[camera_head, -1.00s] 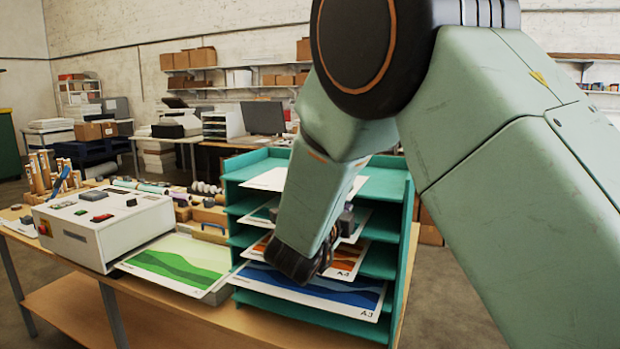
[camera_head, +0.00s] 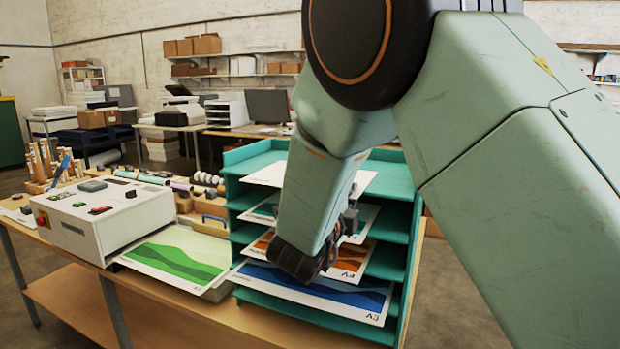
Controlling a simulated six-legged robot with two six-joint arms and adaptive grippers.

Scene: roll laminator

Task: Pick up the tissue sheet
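I cannot pick out a tissue sheet for certain. A plain white sheet (camera_head: 266,174) lies on the top shelf of the teal rack (camera_head: 395,178), partly behind my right arm. Lower shelves hold an orange print (camera_head: 350,262) and a blue A3 print (camera_head: 345,296), both sticking out at the front. My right gripper (camera_head: 297,262) points down in front of the rack, over the rear part of the blue print. Its fingers are dark and seen mostly from behind, so their opening and any contact are hidden. My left gripper is out of view.
A white laminator (camera_head: 105,222) stands on the wooden table left of the rack, with a green print (camera_head: 180,258) at its outlet side. Rolls and wooden pegs (camera_head: 45,165) stand behind it. Floor right of the rack is open.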

